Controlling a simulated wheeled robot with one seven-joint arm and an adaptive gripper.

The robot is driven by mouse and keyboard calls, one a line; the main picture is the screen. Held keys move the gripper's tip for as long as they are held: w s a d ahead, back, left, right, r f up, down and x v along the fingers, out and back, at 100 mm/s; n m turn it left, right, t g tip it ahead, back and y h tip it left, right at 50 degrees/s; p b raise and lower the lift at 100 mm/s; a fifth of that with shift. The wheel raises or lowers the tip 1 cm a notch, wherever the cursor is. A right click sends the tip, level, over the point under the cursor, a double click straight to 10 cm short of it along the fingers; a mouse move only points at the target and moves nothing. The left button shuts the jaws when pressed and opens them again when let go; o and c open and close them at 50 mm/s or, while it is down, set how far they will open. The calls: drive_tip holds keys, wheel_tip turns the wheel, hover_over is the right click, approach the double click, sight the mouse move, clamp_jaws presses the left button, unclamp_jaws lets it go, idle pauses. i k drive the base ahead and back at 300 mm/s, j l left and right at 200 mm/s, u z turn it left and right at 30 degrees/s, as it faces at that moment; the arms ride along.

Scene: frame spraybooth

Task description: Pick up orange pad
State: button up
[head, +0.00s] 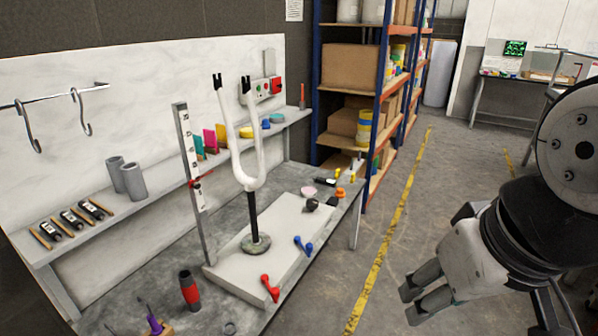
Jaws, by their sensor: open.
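My gripper (414,303) is at the lower right, over the floor, to the right of the bench and well apart from these things. It is open, with nothing seen between its fingers.
A white fork frame (235,130) stands upright on a pale block (225,275) on the workbench. A red-handled lever (270,288) and a blue one (303,246) stick out at the block's edge. Blue-orange racking (379,90) stands behind. The floor (385,240) right of the bench is clear.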

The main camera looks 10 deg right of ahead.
sight(339, 193)
drive_tip(key=i+l+z, duration=0.25)
drive_tip(key=i, duration=1.05)
drive_tip(key=i+z, duration=0.3)
drive_tip(key=i, duration=1)
